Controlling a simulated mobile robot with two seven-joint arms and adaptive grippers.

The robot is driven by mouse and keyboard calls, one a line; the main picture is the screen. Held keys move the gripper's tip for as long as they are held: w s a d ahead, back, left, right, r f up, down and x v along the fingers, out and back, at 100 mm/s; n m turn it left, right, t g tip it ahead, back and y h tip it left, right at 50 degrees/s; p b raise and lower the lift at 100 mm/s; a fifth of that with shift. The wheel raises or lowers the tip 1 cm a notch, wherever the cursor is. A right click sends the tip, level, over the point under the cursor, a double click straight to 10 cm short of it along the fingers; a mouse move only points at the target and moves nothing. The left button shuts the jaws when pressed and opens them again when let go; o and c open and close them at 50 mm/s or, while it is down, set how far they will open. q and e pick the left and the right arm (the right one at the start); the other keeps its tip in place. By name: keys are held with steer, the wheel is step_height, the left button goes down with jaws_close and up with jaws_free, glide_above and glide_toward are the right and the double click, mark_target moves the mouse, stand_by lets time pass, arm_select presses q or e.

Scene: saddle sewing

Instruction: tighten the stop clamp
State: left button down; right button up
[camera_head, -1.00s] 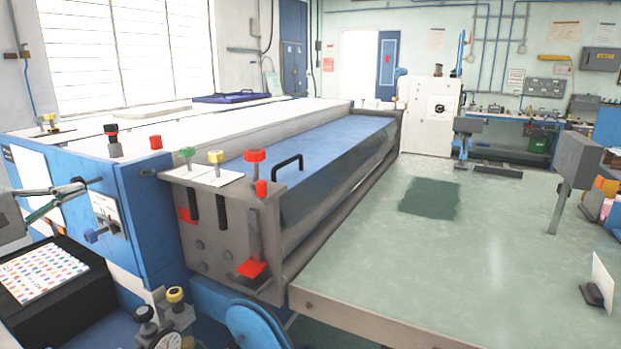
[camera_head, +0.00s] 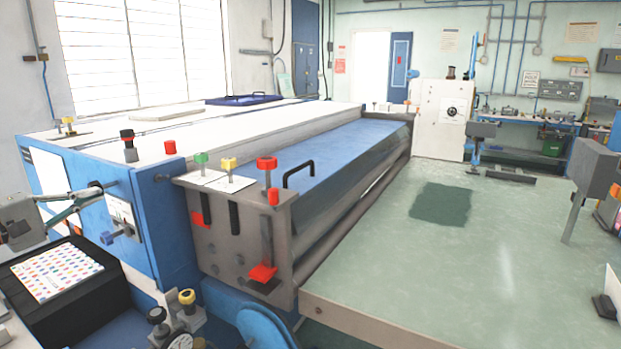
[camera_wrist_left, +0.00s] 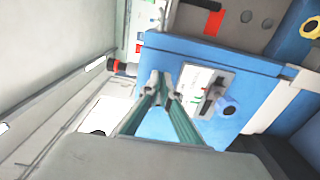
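My left gripper (camera_head: 93,193) reaches in from the left in front of the blue housing (camera_head: 166,220). Its fingers run together at the tips, and a dark rounded piece shows there. In the left wrist view the fingertips (camera_wrist_left: 161,82) nearly meet in front of the housing, with no held object clear between them. Which part is the stop clamp, I cannot tell. My right gripper is not in view.
Green (camera_head: 201,158), yellow (camera_head: 229,163) and red (camera_head: 267,163) knobs top the grey end plate (camera_head: 232,245). A black box (camera_head: 82,296) with a dotted chart (camera_head: 57,273) stands at front left. The green table (camera_head: 400,270) at right is mostly clear.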

arm_select(q)
steer(key=shift+s+f, duration=0.1)
steer(key=shift+f, duration=0.2)
stand_by(0.4)
steer(key=b+v, duration=0.2)
steer(key=v, duration=0.4)
steer(key=shift+d+r, duration=0.1)
steer(key=shift+d, duration=0.05)
